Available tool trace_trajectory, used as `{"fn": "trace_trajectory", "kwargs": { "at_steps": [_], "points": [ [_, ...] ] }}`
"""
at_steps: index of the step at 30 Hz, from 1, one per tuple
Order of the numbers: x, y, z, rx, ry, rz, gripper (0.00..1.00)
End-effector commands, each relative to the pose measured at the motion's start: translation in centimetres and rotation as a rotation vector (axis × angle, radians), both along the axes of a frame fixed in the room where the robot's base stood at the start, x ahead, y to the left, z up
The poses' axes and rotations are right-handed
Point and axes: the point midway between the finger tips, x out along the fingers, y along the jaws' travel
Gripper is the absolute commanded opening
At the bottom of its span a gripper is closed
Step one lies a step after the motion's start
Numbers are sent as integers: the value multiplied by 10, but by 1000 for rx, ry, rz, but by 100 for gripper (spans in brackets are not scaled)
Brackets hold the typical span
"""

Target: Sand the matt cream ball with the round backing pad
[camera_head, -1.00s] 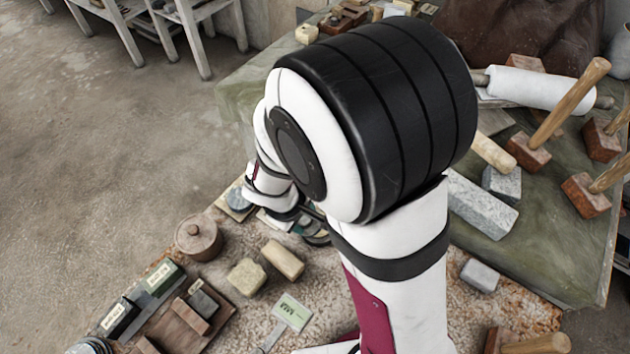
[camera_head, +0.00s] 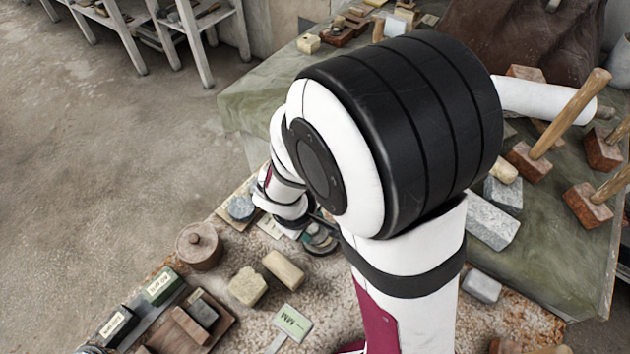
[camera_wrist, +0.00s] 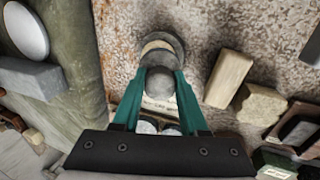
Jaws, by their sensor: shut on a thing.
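My gripper (camera_wrist: 164,78) shows in the wrist view with its green fingers closed in on a grey round thing (camera_wrist: 158,86), which looks like the round backing pad. Beyond the fingertips is a stack of round discs (camera_wrist: 160,42), dark grey with a paler ring; I cannot tell whether it touches the held thing. The disc stack also shows in the camera_head view (camera_head: 319,240), partly behind my arm. I cannot make out the matt cream ball for certain in either view.
A lidded brown pot (camera_head: 199,245), an oblong cream block (camera_head: 284,269) and a rougher block (camera_head: 247,286) stand near the discs. A blue-grey round piece (camera_head: 240,208) lies beyond. Wooden mallets (camera_head: 565,115) and stone blocks (camera_head: 490,222) crowd the right side.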

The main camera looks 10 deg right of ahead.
Motion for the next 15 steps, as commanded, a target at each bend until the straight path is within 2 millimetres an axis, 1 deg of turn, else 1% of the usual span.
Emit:
{"fn": "trace_trajectory", "kwargs": {
  "at_steps": [3,6,11,15],
  "points": [
    [0,10,-3,0,0,4,0],
    [1,13,-4,1,-1,3,0],
    [1,12,-4,1,-1,2,0],
    [-1,3,7,2,-3,-1,0]
  ]
}}
